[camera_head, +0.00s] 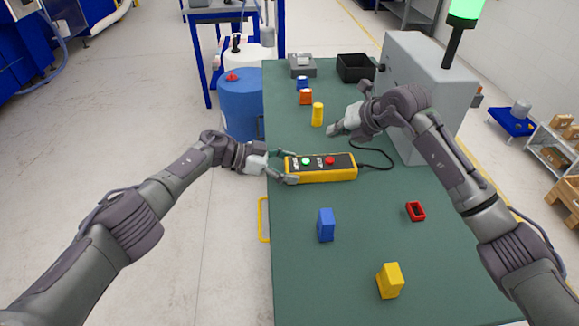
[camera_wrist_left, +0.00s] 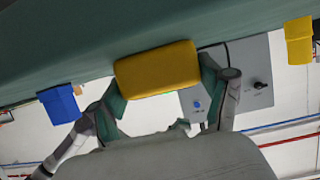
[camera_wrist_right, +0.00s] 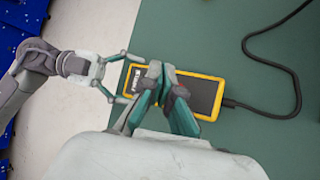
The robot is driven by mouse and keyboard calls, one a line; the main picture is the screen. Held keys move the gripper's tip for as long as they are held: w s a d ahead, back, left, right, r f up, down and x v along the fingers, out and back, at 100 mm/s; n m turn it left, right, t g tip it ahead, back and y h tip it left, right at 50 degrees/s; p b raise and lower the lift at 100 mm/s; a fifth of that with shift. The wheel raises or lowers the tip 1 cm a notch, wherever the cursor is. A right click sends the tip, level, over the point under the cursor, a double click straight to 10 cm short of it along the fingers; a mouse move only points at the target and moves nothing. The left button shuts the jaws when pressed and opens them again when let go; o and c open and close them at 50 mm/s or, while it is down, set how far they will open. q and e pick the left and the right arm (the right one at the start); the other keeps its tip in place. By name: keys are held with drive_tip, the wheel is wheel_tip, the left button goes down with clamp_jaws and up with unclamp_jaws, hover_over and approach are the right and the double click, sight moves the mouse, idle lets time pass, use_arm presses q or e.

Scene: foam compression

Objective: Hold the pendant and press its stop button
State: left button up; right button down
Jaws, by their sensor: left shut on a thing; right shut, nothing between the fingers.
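The pendant (camera_head: 320,176) is a yellow box with a black face, a green button (camera_head: 306,161) and a red button (camera_head: 330,160). My right gripper (camera_head: 332,130) is shut and empty, beyond the pendant in the head view.
The green table (camera_head: 350,260) carries a blue block (camera_head: 326,225), a yellow block (camera_head: 390,281) and a red hollow piece (camera_head: 415,211). A grey cabinet (camera_head: 425,75) stands right.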

approach(323, 157)
drive_tip(key=shift+w+r+x, duration=0.1)
drive_tip(key=shift+r+x, duration=0.05)
drive_tip(key=shift+x, duration=1.1)
drive_tip(key=shift+w+r+x, duration=0.15)
drive_tip(key=shift+x, duration=1.1)
drive_tip(key=shift+s+a+f, duration=0.1)
drive_tip(key=shift+f, duration=0.4)
drive_tip(key=shift+r, duration=3.5)
